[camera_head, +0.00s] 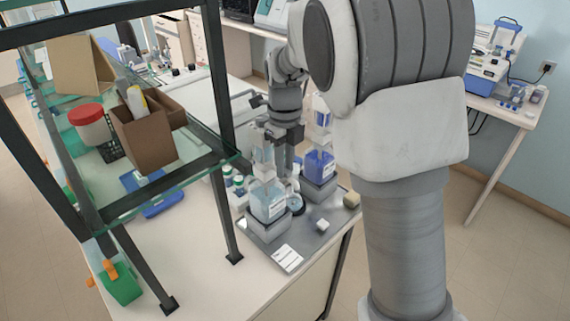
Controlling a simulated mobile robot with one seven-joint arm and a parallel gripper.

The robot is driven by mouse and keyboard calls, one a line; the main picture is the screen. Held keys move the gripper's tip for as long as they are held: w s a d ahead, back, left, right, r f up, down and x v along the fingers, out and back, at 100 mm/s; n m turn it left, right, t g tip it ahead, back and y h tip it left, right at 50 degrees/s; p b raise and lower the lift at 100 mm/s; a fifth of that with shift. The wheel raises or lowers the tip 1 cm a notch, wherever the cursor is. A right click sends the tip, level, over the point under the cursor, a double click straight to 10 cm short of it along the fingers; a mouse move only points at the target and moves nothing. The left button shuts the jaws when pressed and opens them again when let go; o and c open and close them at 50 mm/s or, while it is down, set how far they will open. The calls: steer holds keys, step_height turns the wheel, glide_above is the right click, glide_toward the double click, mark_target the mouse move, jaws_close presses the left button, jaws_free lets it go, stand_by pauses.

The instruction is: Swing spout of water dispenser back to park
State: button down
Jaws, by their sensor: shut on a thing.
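A square bottle of pale blue liquid (268,203) stands on a grey block on a tray and looks like the water dispenser. A second bottle of dark blue liquid (320,165) stands on a block behind it to the right. My gripper (284,168) points down between the two bottles, close behind the pale one's top. It appears shut on the dispenser's spout, but the spout is too small and too covered to make out clearly. A small round dish (295,204) sits on the tray between the bottles.
The grey tray (262,243) also holds a white label card (287,258) and small blocks. The dark shelf frame (220,85) rises close left of my gripper.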

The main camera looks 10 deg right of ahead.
steer(key=c, duration=0.8)
jaws_free()
steer(key=shift+o, duration=0.2)
steer(key=shift+r, duration=0.1)
step_height(320, 180, up, 17)
steer(key=shift+r, duration=0.15)
